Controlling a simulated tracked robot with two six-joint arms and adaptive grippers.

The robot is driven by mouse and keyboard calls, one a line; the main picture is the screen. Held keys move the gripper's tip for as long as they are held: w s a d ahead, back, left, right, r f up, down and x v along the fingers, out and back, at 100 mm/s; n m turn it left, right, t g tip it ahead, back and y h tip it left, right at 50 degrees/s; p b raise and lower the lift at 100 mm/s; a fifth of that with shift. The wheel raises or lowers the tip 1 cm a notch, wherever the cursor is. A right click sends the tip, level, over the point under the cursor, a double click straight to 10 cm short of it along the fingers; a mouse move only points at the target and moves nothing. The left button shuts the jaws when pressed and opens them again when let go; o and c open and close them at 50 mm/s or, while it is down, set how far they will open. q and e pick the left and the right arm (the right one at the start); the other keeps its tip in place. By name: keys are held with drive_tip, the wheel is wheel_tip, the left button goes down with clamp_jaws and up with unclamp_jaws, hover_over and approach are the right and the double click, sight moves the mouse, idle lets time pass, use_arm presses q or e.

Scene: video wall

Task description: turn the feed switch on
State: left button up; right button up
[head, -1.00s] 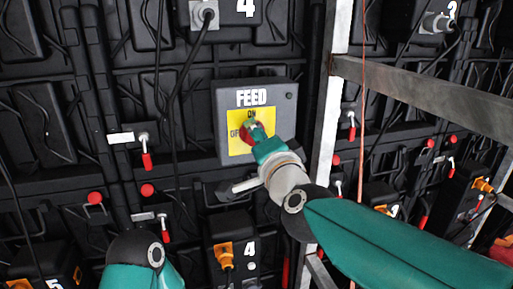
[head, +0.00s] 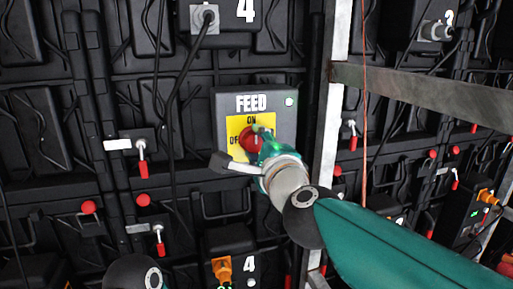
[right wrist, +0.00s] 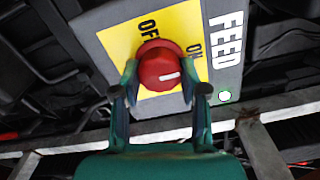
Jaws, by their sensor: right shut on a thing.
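The grey feed box (head: 225,103) carries a yellow plate (head: 235,122) marked ON and OFF. Its red round switch knob (head: 247,140) is partly hidden by my right gripper (head: 259,143) in the head view. In the right wrist view the knob (right wrist: 162,62) sits between the two fingers of my right gripper (right wrist: 160,80), which is shut on it. The knob's white mark points to the ON side, towards the FEED lettering. The small lamp (head: 290,101) on the box is lit; it also glows in the right wrist view (right wrist: 225,96). My left gripper is out of view.
A metal upright (head: 328,130) stands just right of the box, with a cross beam (head: 430,90) at the right. Black cables hang left of the box. Red-handled latches (head: 143,162) and a lower box marked 4 (head: 237,250) are around and below.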

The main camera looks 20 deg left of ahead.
drive_tip(key=shift+w+f, duration=0.1)
drive_tip(key=shift+f, duration=0.3)
drive_tip(key=o, duration=1.1)
drive_tip(key=shift+d+r, duration=0.1)
drive_tip(key=shift+o, duration=0.2)
drive_tip(key=shift+r, duration=0.1)
drive_tip(key=shift+s+d+r, duration=0.1)
drive_tip(key=shift+s+d, duration=0.15)
drive_tip(key=shift+s, duration=0.2)
drive_tip(key=v, duration=1.1)
